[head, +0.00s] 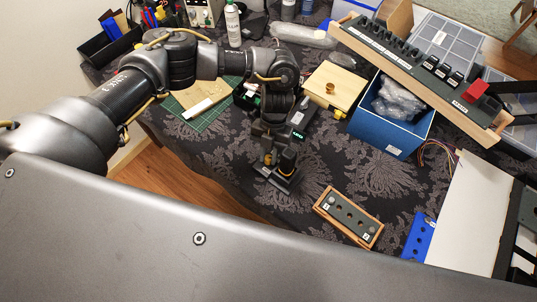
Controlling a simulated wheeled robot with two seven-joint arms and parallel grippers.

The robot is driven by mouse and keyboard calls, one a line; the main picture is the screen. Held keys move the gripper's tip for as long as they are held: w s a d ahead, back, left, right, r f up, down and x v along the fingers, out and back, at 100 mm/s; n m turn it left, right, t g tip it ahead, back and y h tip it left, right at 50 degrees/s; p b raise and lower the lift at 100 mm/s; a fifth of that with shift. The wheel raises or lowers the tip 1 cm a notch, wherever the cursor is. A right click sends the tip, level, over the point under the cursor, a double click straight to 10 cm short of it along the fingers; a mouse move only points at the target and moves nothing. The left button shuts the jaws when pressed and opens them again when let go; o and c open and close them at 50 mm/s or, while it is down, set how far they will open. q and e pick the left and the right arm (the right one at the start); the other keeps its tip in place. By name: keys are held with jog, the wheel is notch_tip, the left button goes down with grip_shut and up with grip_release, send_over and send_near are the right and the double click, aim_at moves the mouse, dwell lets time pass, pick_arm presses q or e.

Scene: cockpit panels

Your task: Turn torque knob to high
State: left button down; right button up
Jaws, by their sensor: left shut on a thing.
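My left gripper (279,164) points down at a small dark base (285,181) near the front edge of the cloth-covered table. It is shut on a dark part above this base, likely the torque knob, mostly hidden between and behind the fingers. The knob's setting and markings cannot be read from here. A pale label shows on the left side of the base. My right gripper is not in view.
A wooden-framed panel (348,216) lies to the right. A blue box (390,134) with plastic wrap, a pale wooden box (333,88) and a long switch panel (412,62) stand behind. Patterned cloth is clear between the base and the wooden-framed panel.

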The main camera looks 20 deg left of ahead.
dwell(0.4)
pick_arm(q)
jog(key=c, duration=1.2)
grip_release()
